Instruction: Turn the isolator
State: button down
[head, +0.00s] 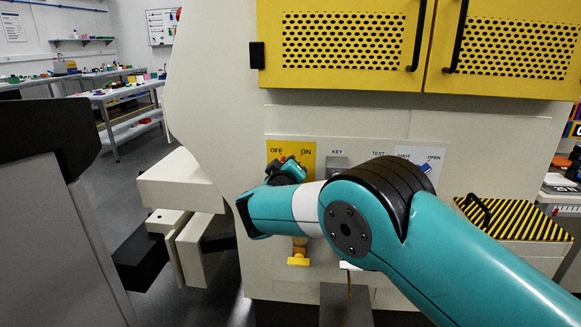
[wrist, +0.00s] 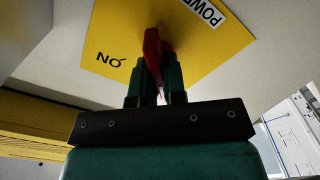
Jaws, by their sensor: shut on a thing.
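The isolator has a red handle (wrist: 152,42) on a yellow plate (wrist: 105,38). In the wrist view the plate shows "NO" upside down, which is "ON", and part of a "POWER" label. In the head view the yellow plate (head: 308,150) carries "OFF" at its left and "ON" at its right. My gripper (wrist: 157,75) is shut on the red handle, one finger on each side of it. In the head view my gripper (head: 287,168) is at the plate and covers most of the handle, so its exact angle is hard to tell there.
Right of the plate are a grey "KEY" fitting (head: 337,162), a "TEST" label and a blue handle (head: 426,168) by "SHUT" and "OPEN". A yellow fitting (head: 299,259) hangs below. Yellow perforated doors (head: 340,45) are above. A striped box (head: 515,218) stands right.

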jog(key=shift+d+f, duration=0.1)
jog(key=shift+d, duration=0.05)
dwell(0.3)
jog(key=c, duration=1.2)
grip_release()
jog(key=shift+w, duration=0.1)
jog(key=s, duration=1.1)
jog(key=s+b, duration=0.1)
jog(key=s, duration=0.5)
jog(key=shift+s+a, duration=0.25)
jog(key=shift+a, duration=0.1)
